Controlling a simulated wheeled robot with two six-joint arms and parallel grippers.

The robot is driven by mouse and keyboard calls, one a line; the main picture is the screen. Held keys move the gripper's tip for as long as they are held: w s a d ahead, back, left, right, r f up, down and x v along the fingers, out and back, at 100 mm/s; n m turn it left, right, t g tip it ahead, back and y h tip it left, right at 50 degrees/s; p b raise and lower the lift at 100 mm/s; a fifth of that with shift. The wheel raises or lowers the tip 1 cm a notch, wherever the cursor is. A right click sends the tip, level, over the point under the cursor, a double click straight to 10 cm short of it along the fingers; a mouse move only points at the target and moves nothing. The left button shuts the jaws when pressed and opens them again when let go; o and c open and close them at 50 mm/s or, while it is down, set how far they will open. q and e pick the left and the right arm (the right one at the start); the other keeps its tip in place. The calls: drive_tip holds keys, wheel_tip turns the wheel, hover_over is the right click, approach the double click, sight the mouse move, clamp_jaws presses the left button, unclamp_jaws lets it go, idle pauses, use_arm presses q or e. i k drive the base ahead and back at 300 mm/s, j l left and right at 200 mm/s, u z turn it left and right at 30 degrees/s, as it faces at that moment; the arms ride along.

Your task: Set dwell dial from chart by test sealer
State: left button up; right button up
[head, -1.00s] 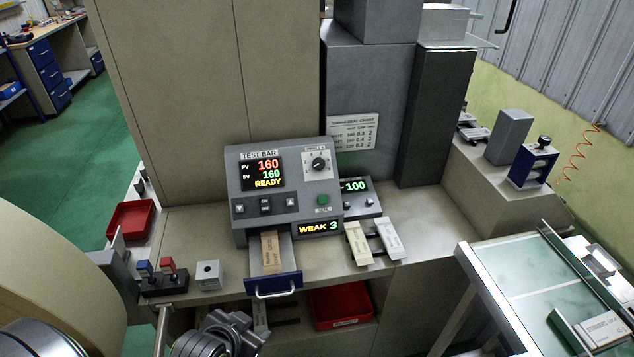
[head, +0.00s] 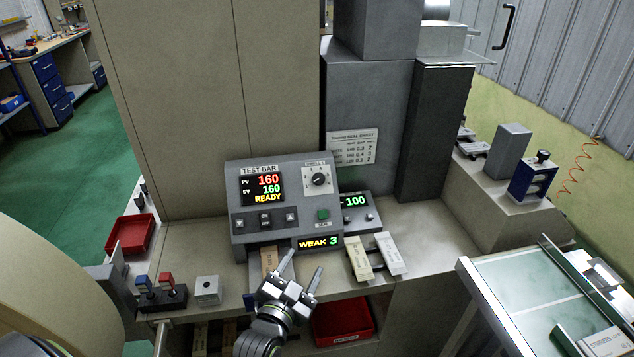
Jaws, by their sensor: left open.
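The grey test sealer (head: 250,218) stands on the bench, its display reading PV 160, SV 160 and READY. The dwell dial (head: 319,179) is a black knob on a white scale at its upper right; its exact setting is too small to tell. A green button sits below it, and a lower display (head: 318,242) reads WEAK 3. The seal chart (head: 352,147) is a white plate on the grey column behind; its small rows are hard to read. My left gripper (head: 302,268) is open and empty in front of the sealer, below the dial, partly hiding the drawer and its tan wrapper (head: 269,260). My right gripper is not in view.
A small unit (head: 356,202) reading 100 stands right of the sealer. Pale sample strips (head: 391,254) lie at the bench front. Blue and red switches (head: 166,278) and a small grey block (head: 208,290) are at left. A red bin (head: 343,318) sits below. A glass-topped table (head: 520,270) is at right.

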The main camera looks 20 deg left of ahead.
sight(318, 178)
drive_tip(key=i+j, duration=0.6)
drive_tip(key=i, duration=0.45)
